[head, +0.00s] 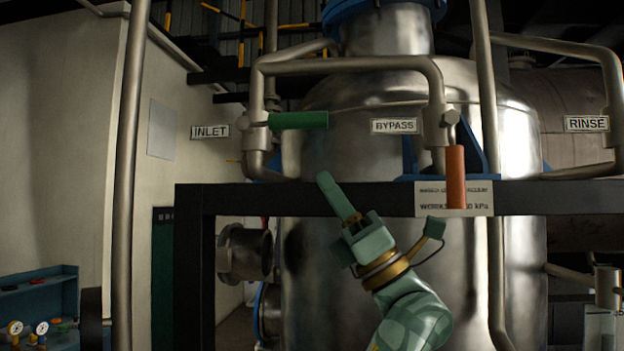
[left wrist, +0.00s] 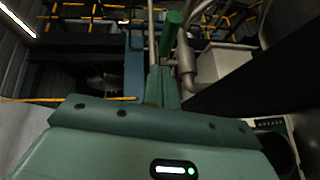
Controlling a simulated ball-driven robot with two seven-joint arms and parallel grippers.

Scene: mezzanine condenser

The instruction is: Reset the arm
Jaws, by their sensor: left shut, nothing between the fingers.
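My left gripper (head: 328,182) points up and to the left in the middle of the head view, in front of the dark horizontal beam. Its fingers are shut with nothing between them. It is below the green valve handle (head: 298,120), which lies horizontal beside the INLET sign, and appears apart from it. In the left wrist view the shut fingers (left wrist: 163,80) point upward, with the green handle (left wrist: 172,30) beyond their tips. My right gripper is not in view.
The dark beam (head: 340,200) crosses in front of the steel vessel (head: 330,270). Pipes run above it, with INLET (head: 209,131), BYPASS (head: 395,126) and RINSE (head: 586,123) signs. A blue bench with gauges (head: 41,328) stands at lower left.

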